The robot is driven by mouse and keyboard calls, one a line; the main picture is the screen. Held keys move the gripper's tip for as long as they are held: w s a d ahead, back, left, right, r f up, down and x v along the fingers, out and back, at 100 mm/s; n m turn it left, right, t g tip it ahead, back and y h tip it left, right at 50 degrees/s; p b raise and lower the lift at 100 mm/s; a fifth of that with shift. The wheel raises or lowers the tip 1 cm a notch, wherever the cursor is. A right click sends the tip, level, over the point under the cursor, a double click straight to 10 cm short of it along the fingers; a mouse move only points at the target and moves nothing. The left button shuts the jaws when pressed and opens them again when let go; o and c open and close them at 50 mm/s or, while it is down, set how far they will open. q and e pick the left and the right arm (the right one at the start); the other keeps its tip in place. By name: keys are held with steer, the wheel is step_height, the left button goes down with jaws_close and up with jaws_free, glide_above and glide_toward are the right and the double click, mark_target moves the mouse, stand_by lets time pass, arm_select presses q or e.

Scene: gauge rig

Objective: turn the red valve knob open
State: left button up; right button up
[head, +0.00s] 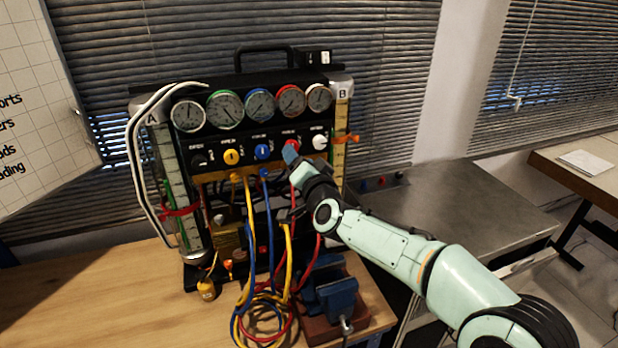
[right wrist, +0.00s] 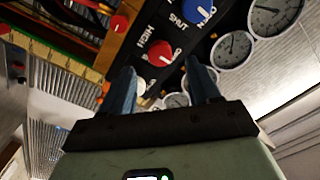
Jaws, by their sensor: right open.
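The red valve knob (right wrist: 161,53) shows in the right wrist view, round with a pale pointer mark, on the black panel. In the head view only its red edge (head: 292,144) shows behind my gripper. My right gripper (head: 291,156) reaches the panel from the right. It is open, and in the right wrist view its two blue fingers (right wrist: 160,66) stand apart on either side of the knob's place in the picture. I cannot tell whether they touch it. My left gripper is in neither view.
A yellow knob (head: 231,156), a blue knob (head: 263,151) and a white knob (head: 320,141) share the panel. Several gauges (head: 259,104) sit above. Coloured hoses (head: 268,300) hang below, beside a blue vise (head: 331,291). The wooden bench's left side (head: 90,290) is clear.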

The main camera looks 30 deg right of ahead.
steer(key=v, duration=0.7)
steer(key=shift+s, duration=0.1)
